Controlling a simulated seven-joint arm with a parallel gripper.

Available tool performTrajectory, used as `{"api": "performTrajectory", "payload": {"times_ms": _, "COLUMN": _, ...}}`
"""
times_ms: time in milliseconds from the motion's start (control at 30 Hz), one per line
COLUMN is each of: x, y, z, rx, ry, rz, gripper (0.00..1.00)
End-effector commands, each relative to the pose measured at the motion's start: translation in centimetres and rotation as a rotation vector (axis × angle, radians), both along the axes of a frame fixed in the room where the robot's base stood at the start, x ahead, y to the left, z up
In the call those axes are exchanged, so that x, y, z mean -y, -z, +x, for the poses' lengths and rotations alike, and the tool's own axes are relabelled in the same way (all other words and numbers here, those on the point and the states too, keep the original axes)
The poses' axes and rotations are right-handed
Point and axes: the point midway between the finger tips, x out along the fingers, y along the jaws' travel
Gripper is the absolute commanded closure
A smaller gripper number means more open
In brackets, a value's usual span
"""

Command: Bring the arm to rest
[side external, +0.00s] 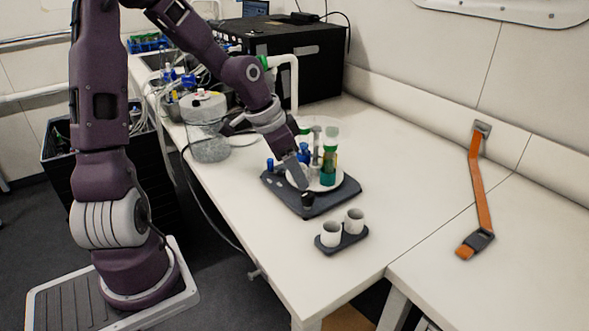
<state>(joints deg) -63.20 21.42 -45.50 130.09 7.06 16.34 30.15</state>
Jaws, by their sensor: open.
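My gripper (300,178) reaches down over a dark base plate (325,203) on the white bench. Its fingers are small in this view and partly overlap the things behind them, but they look open and I see nothing held. A round white platform (331,184) sits on the plate. Tubes stand on it, one with green contents (329,163), and blue pieces (304,153) are close beside my gripper. A small black knob-like piece (307,200) is at the plate's front edge. I cannot tell whether my gripper touches any of these.
Two white cups (331,233) stand in a dark tray (345,243) at the bench's front. A grey cylindrical vessel (208,130) with cables is left of my forearm. A black box (310,70) stands behind. An orange strap (480,195) lies right. The bench's middle right is clear.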

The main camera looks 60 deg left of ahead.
Motion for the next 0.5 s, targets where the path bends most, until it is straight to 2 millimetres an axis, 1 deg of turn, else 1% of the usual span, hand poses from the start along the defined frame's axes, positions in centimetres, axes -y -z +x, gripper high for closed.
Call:
{"api": "performTrajectory", "payload": {"times_ms": 100, "x": -0.1, "y": -0.3, "z": -0.1, "rx": 0.001, "ry": -0.001, "rz": 0.0, "gripper": 0.48}}
{"api": "performTrajectory", "payload": {"times_ms": 367, "x": -0.1, "y": -0.4, "z": -0.1, "rx": 0.002, "ry": 0.0, "rz": 0.0, "gripper": 0.48}}
{"api": "performTrajectory", "payload": {"times_ms": 467, "x": 0.7, "y": -0.8, "z": -0.8, "rx": -0.02, "ry": 0.003, "rz": 0.034, "gripper": 0.48}}
{"api": "performTrajectory", "payload": {"times_ms": 500, "x": 1.4, "y": -1.3, "z": -1.6, "rx": -0.039, "ry": 0.0, "rz": 0.067, "gripper": 0.48}}
